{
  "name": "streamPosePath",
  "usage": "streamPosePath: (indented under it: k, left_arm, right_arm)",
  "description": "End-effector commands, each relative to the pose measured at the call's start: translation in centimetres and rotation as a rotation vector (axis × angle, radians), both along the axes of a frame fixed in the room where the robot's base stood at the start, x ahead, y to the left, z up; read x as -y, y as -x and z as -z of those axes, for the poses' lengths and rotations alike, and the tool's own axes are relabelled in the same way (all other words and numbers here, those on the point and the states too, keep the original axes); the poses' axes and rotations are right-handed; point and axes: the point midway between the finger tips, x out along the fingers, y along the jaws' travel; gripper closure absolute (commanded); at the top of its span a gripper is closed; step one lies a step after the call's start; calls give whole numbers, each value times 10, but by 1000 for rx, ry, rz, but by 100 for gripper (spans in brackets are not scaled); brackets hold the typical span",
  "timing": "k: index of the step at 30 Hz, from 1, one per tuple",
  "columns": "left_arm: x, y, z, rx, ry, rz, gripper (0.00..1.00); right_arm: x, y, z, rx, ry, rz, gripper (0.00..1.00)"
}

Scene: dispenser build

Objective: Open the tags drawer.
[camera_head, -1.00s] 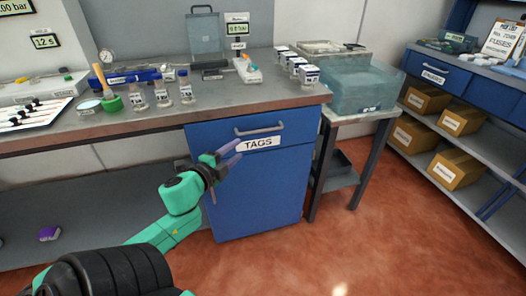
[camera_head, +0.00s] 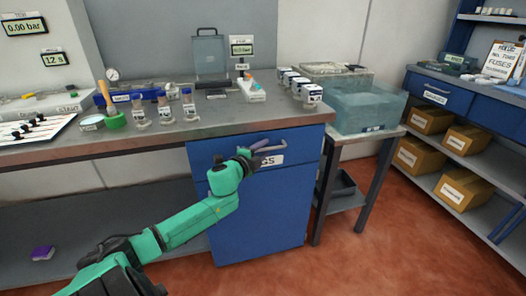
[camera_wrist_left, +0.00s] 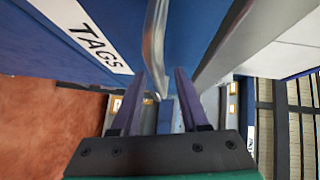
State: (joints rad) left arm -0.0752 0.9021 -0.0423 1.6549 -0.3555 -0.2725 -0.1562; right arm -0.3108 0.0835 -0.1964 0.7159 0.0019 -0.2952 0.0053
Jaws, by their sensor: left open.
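The tags drawer (camera_head: 305,147) is the blue top front of the cabinet under the bench, and it looks closed. Its white TAGS label (camera_head: 270,161) is partly hidden by my left gripper (camera_head: 264,151). The grey bar handle (camera_head: 288,136) sits above the label. My left gripper is open and right at the handle. In the left wrist view, the handle (camera_wrist_left: 155,45) runs between the two purple fingers of my left gripper (camera_wrist_left: 160,78), with the TAGS label (camera_wrist_left: 92,38) to its left. I cannot tell whether a finger touches the handle. My right gripper is out of view.
The bench top (camera_head: 235,120) carries several vials, white jars and a small scale above the drawer. A side table with a translucent tub (camera_head: 365,105) stands right of the cabinet. Red floor (camera_head: 350,255) in front of the cabinet is free.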

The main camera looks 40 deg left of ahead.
Motion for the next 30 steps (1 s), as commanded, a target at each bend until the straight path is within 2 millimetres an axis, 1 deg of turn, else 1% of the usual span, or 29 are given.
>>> streamPosePath:
  k: [3,5,6,7,20,30]
  left_arm:
    - [0,0,0,0,0,0,55]
    - [0,0,0,0,0,0,78]
    - [0,0,0,0,0,0,94]
    - [0,0,0,0,0,0,100]
    - [0,1,0,-1,1,0,100]
    - [0,1,1,-1,1,0,100]
  right_arm:
    - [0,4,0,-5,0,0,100]
    - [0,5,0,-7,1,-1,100]
    - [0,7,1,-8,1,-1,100]
    - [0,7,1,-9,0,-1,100]
    - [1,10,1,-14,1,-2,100]
    - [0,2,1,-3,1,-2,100]
